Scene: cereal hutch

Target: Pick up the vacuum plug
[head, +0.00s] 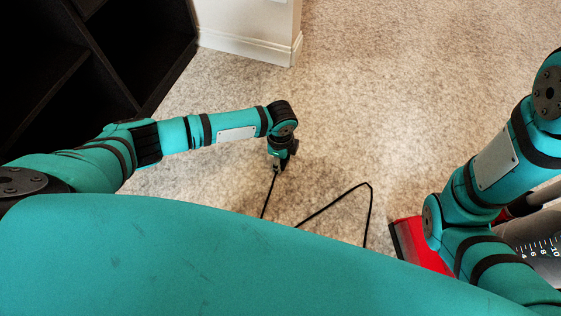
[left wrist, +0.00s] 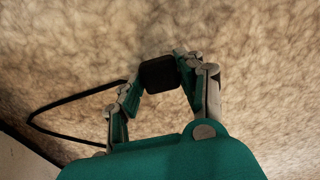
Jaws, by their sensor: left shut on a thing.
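The vacuum plug (left wrist: 158,73) is a small dark block between the fingertips of my left gripper (left wrist: 150,82) in the left wrist view. My left gripper is shut on it, with a finger on each side. In the head view the left gripper (head: 280,158) points down over the carpet, and the plug is hard to make out there. The black cord (head: 316,213) hangs from near the gripper and makes a sharp bend over the carpet. The cord also shows at the left of the left wrist view (left wrist: 75,97). My right gripper is out of sight.
A red and grey vacuum (head: 424,244) is at the lower right, partly behind my right arm. A dark shelf unit (head: 130,45) stands at the upper left, beside a white wall end (head: 247,35). The carpet (head: 400,100) in the middle is clear.

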